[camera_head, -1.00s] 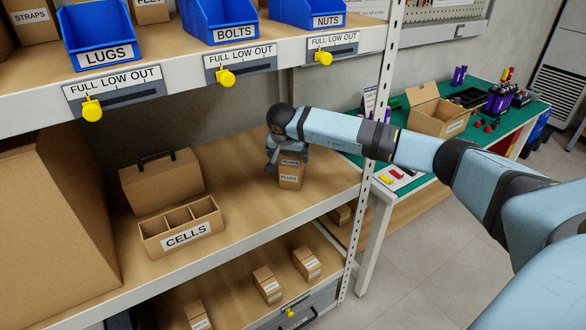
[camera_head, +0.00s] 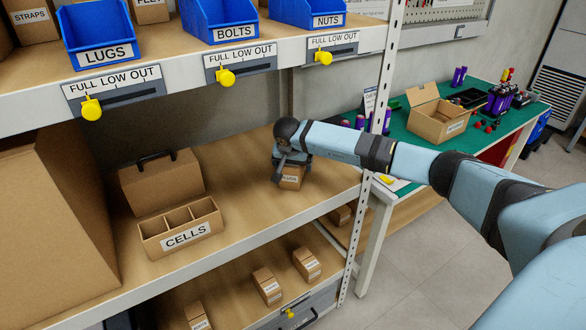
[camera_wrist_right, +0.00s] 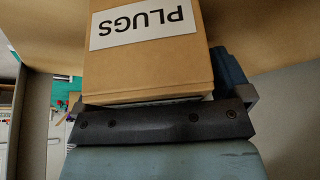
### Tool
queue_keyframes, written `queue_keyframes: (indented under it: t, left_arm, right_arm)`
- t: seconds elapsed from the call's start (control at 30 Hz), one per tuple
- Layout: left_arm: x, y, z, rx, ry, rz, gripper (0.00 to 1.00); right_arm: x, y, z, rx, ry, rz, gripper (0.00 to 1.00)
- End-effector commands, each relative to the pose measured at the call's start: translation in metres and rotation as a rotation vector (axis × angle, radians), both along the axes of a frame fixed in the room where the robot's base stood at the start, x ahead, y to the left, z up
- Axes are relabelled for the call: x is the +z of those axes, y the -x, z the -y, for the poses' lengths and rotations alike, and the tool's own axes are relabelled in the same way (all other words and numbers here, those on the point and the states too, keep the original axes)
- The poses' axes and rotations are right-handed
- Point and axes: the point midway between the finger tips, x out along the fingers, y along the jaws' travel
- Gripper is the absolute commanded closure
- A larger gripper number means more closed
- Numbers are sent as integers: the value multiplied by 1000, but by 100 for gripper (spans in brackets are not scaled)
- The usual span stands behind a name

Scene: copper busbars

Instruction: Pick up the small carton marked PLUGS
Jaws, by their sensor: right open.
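The small carton marked PLUGS (camera_head: 291,183) stands on the middle shelf near its right end, partly hidden by my right gripper. In the right wrist view the carton (camera_wrist_right: 150,70) fills the upper middle, its PLUGS label upside down. My right gripper (camera_head: 290,168) is open over the carton's upper part in the head view. In the wrist view the carton lies between the fingers, and part of a finger shows at its right side. Whether the fingers touch it I cannot tell. My left gripper is not in view.
A divided CELLS box (camera_head: 181,232) and a handled brown case (camera_head: 161,183) stand to the left on the same shelf. The upper shelf edge (camera_head: 180,78) is above, and a white perforated post (camera_head: 362,225) is to the right. Shelf between CELLS and the carton is clear.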

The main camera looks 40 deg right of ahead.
Motion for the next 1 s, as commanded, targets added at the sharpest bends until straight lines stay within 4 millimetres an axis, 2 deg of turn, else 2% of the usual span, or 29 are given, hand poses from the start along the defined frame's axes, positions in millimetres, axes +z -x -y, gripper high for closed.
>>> queue_keyframes:
  t: [0.1, 0.3, 0.4, 0.67, 0.77, 1.0]
  left_arm:
    - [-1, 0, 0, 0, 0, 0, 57]
    - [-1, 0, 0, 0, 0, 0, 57]
    - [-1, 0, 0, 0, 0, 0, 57]
    - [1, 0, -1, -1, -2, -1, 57]
    - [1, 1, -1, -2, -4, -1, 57]
    - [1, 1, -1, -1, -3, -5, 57]
  right_arm:
    - [-2, 0, 0, -1, 0, 0, 4]
    - [-2, 0, 0, 0, 0, 0, 50]
    - [-1, 0, 0, 0, 1, 1, 69]
    - [3, 0, 0, 0, -1, 1, 69]
    - [16, -1, 0, 1, 1, 3, 69]
    - [66, -1, 1, 0, 2, 4, 69]
